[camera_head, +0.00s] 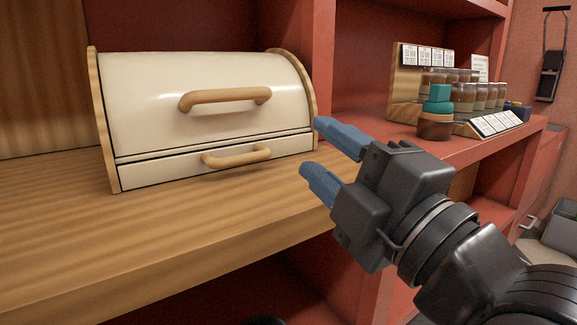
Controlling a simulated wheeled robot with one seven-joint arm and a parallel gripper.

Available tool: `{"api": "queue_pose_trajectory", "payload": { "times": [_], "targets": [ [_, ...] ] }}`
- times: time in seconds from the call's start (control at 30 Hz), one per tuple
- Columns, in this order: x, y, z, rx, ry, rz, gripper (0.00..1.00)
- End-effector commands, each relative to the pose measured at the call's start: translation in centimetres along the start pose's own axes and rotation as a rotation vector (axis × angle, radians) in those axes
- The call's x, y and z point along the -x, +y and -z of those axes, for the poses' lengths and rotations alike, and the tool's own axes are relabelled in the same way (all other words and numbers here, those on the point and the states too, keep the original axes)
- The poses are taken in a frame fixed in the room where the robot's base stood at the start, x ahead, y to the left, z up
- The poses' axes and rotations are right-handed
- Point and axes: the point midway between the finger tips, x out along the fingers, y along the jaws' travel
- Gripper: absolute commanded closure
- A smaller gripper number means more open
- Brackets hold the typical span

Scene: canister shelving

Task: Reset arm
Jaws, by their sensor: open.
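My gripper (331,161) is open, with two blue fingers apart and nothing between them. It points to the upper left, in front of the right end of a cream bread box (150,95) in the camera_head view. My arm comes in from the lower right corner. The bread box has wooden end panels and looks closed. It has an upper wooden handle (225,98) on the lid and a lower wooden handle (236,156) on its drawer front.
The bread box stands on a wooden shelf (150,240), clear at its front. A red shelf (360,98) at right holds a tiered rack (407,82) of jars and a brown canister with a teal top (436,113). A grey bin (562,228) is at far right.

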Motion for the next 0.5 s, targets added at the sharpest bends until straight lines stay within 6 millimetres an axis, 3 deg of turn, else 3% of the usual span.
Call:
{"api": "queue_pose_trajectory", "payload": {
  "times": [0.27, 0.5],
  "targets": [
    [1.9, -2.8, -1.2, -0.169, -0.067, -0.002, 0.54],
    [5.4, -7.0, -2.7, -0.404, -0.172, -0.009, 0.54]
  ]
}}
